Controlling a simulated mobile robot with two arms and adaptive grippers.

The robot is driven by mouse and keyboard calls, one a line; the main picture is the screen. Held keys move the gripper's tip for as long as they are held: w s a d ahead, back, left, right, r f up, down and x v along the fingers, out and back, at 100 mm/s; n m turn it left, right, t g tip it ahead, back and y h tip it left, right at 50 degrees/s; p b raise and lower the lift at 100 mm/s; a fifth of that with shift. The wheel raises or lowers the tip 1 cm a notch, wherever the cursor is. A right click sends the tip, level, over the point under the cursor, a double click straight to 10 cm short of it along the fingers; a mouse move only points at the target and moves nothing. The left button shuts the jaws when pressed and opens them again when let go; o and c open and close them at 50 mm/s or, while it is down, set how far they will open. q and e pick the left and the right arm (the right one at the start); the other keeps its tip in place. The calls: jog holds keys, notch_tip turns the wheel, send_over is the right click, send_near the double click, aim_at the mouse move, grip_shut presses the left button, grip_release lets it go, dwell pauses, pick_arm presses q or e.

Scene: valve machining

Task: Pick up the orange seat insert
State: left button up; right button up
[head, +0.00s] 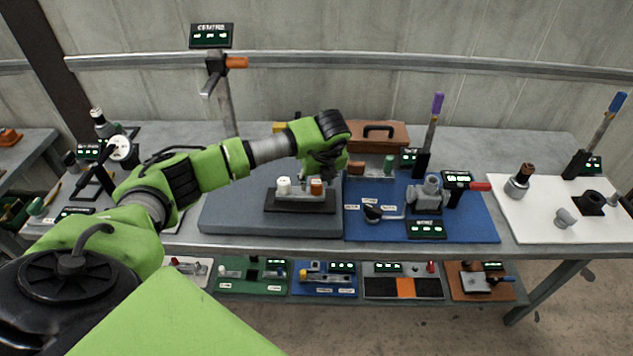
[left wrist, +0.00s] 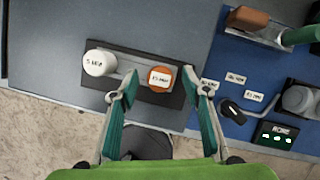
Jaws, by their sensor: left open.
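The orange seat insert (head: 316,187) stands in a dark holder (head: 299,207) on a grey plate, to the right of a white insert (head: 284,185). In the left wrist view the orange insert (left wrist: 161,78) has a small label on top and the white insert (left wrist: 99,62) is on its left. My left gripper (head: 322,172) hangs over the holder, pointing down. Its open fingers (left wrist: 161,88) show on both sides of the orange insert in the left wrist view. I cannot tell whether they are low enough to flank it. My right gripper is out of view.
Right of the grey plate (head: 225,212) lies a blue mat (head: 470,228) with a grey valve body (head: 427,195), a black-handled tool (head: 375,213) and small labels. A brown toolbox (head: 385,135) stands behind. A white board (head: 540,225) is at the far right.

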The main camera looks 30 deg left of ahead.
pick_arm(q)
jog(key=shift+x, duration=0.85)
grip_shut()
jog(key=shift+r, duration=0.1)
